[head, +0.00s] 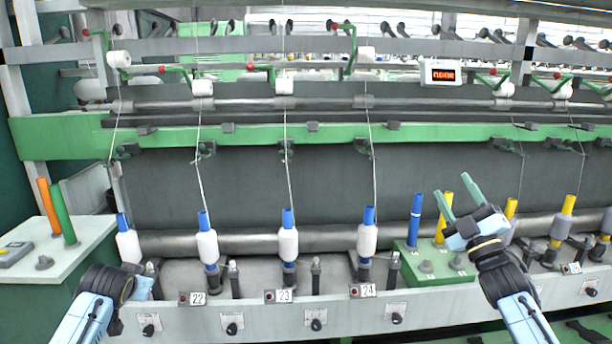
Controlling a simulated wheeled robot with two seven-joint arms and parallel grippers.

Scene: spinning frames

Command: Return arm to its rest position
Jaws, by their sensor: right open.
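My right arm comes in from the lower right. My left arm comes in from the lower left. Its gripper (143,287) is low in front of the frame's left end, and its fingers cannot be made out.
White bobbins on blue tubes (207,244) stand in a row on the spinning frame, threads running up from them. A side box (75,262) at left holds an orange tube (48,206) and a green tube (64,212). Grey bobbins on yellow tubes (562,224) stand at right.

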